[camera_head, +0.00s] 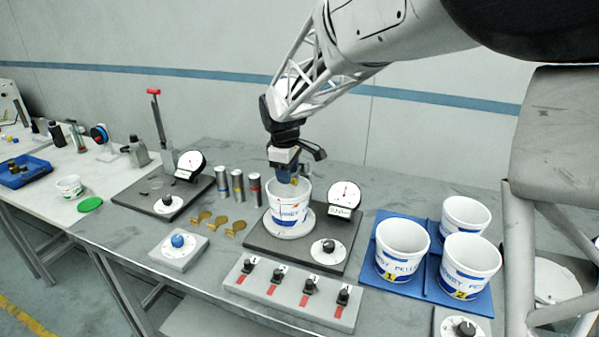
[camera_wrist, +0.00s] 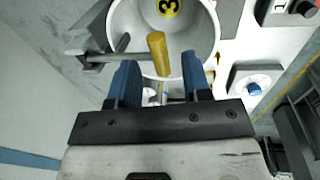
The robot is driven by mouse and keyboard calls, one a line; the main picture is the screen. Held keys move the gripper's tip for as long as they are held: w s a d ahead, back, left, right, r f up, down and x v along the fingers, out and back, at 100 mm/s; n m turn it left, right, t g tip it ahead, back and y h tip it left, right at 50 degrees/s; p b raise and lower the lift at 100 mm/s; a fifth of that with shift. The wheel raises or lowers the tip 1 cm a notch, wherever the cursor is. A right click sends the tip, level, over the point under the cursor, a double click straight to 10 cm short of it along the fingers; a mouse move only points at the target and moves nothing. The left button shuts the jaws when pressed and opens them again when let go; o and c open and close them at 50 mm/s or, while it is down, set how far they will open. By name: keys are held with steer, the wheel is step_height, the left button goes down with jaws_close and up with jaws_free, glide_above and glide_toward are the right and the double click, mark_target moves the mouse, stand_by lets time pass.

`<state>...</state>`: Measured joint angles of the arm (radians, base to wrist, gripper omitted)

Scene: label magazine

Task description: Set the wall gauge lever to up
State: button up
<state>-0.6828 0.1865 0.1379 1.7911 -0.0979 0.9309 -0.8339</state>
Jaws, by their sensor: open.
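A lever with a red handle (camera_head: 154,92) stands upright on a grey post at the back left of the bench, behind a round dial gauge (camera_head: 189,162). A second dial gauge (camera_head: 344,195) stands right of the middle bucket. I cannot tell which is the wall gauge. My gripper (camera_head: 287,177) is over the middle white bucket (camera_head: 290,210), well to the right of the red-handled lever. In the wrist view its two blue fingers (camera_wrist: 157,72) are apart. A yellow cylinder (camera_wrist: 157,53) shows just beyond them over the bucket; I cannot tell whether it touches a finger.
A panel of black knobs (camera_head: 295,293) is in front. White buckets (camera_head: 402,247) stand on a blue tray (camera_head: 430,287) at right.

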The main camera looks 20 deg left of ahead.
steer(key=shift+w+f, duration=0.1)
steer(key=shift+f, duration=0.7)
jaws_close()
